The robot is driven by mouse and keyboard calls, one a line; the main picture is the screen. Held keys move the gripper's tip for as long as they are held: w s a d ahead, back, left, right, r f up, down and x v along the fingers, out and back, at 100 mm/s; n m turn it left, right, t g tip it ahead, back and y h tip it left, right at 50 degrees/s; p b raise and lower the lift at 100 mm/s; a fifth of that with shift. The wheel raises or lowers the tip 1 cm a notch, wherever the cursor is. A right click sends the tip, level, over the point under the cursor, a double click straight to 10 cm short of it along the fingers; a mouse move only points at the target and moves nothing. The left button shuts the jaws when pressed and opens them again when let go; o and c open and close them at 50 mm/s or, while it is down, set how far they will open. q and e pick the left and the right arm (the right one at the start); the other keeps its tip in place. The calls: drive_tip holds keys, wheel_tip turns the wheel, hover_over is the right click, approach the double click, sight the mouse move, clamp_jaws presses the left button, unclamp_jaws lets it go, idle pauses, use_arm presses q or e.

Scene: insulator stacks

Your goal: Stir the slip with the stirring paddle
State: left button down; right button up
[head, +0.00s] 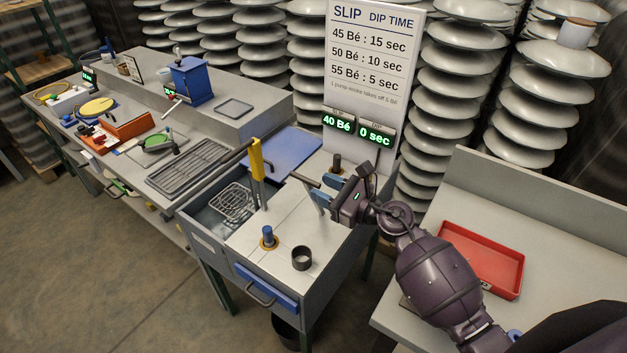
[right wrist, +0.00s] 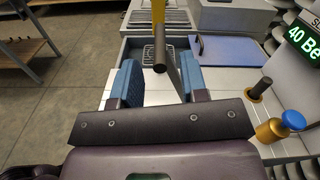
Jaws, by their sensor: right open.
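My right gripper (head: 322,190) is open, its blue-padded fingers over the right side of the slip tank's top. In the right wrist view, a dark rod end (right wrist: 160,68) shows between and beyond the two blue pads. I cannot tell whether it touches them. A yellow upright (head: 257,160) with a dark bar stands at the tank; which part is the stirring paddle is not clear. The open tank (head: 200,233) has a wire basket (head: 232,202) in it. The slip surface is hard to make out. My left gripper is not in view.
The sign's displays (head: 356,129) read 40 Bé and 0 sec. A blue knob (head: 268,236) and a dark ring (head: 302,258) are on the tank's top. A blue board (head: 282,152) lies behind. A red tray (head: 480,258) is on the right table. Insulator stacks line the back.

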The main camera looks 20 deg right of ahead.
sight(313, 181)
drive_tip(key=shift+x, duration=1.65)
drive_tip(key=shift+c, duration=0.4)
clamp_jaws()
